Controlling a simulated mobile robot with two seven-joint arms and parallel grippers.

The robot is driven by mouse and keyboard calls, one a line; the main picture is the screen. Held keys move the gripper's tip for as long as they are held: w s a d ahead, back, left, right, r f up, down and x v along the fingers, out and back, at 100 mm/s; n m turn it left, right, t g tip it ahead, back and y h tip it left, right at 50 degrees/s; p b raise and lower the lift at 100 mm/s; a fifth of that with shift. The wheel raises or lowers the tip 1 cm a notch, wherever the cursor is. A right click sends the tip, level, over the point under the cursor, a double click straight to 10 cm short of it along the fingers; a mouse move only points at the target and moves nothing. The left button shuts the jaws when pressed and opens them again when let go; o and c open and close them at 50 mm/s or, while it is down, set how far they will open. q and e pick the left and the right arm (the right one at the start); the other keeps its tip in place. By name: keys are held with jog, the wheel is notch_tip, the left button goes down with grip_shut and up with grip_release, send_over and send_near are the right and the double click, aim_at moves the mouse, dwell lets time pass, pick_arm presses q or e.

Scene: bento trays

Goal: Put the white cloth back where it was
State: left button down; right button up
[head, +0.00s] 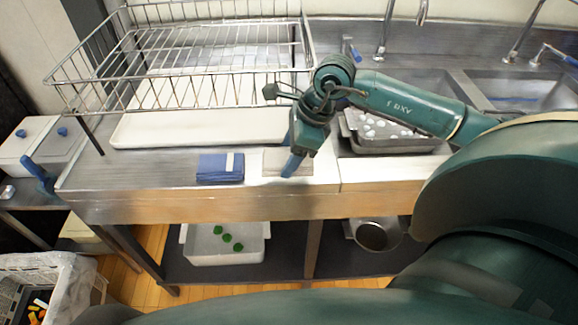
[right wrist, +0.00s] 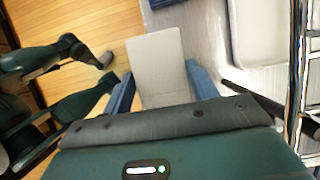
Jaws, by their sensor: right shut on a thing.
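The white cloth (head: 272,163) is a flat, pale grey-white folded rectangle near the front edge of the steel counter in the head view. My right gripper (head: 291,165) reaches down over it, with its blue fingers at the cloth. In the right wrist view the cloth (right wrist: 157,62) extends out from between the two blue fingers of my right gripper (right wrist: 161,84), which is shut on it. The head view does not show clearly whether the cloth touches the counter.
A folded blue cloth (head: 220,177) lies just left of the white cloth. Behind are a white tray (head: 150,131) and a wire rack (head: 180,107). A metal tray of pale pieces (head: 395,146) stands to the right. A white bin (head: 215,256) with green pieces is on the lower shelf.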

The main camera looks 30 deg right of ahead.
jog(key=shift+f, duration=2.1)
jog(key=shift+f, duration=0.1)
jog(key=shift+f, duration=0.15)
jog(key=o, duration=1)
jog(key=shift+c, duration=0.2)
